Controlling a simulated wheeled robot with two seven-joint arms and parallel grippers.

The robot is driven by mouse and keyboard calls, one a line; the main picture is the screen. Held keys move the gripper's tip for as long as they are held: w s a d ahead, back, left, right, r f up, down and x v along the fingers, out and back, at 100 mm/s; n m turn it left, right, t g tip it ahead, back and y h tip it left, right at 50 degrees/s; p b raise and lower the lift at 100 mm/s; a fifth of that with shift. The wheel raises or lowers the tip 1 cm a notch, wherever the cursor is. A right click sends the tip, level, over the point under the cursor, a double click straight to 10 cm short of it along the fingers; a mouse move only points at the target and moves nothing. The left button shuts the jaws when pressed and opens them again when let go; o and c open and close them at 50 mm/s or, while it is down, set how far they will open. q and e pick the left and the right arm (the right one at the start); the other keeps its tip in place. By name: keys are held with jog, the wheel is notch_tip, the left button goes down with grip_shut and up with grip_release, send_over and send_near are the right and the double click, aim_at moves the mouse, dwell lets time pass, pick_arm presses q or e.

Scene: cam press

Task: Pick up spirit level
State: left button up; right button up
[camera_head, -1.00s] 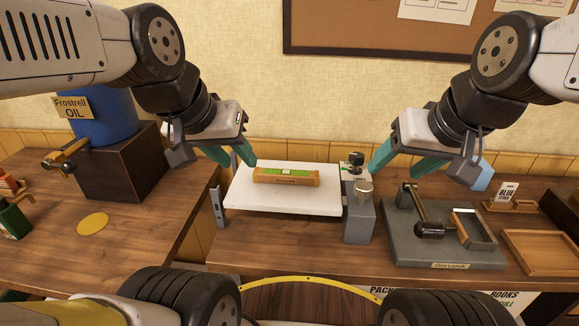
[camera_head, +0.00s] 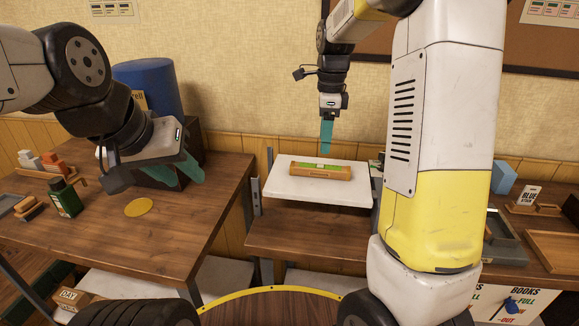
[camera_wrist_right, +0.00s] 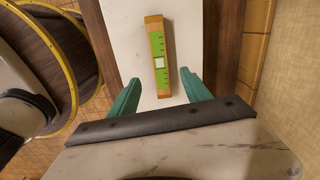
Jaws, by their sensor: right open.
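The spirit level (camera_head: 320,169) is an orange-brown bar with a green face and a pale square in its middle. It lies on the white platform (camera_head: 300,190) at the back of the bench. My right gripper (camera_head: 326,143) hangs above it, pointing down, a gap between them in the head view. In the right wrist view the level (camera_wrist_right: 158,60) lies ahead, with the open teal fingers of the right gripper (camera_wrist_right: 155,90) apart and empty. My left gripper (camera_head: 190,172) is over the left table, seen side-on, with nothing visible in it.
My right arm hides much of the right bench.

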aim_at(320, 166)
jog(key=shift+w+a+f+m, duration=0.5)
jog(key=shift+w+a+f, duration=0.1)
jog(key=shift+f, duration=0.15)
jog(key=f, duration=0.7)
jog(key=shift+s+d+f, duration=0.25)
jog(key=shift+s, duration=0.1)
grip_shut()
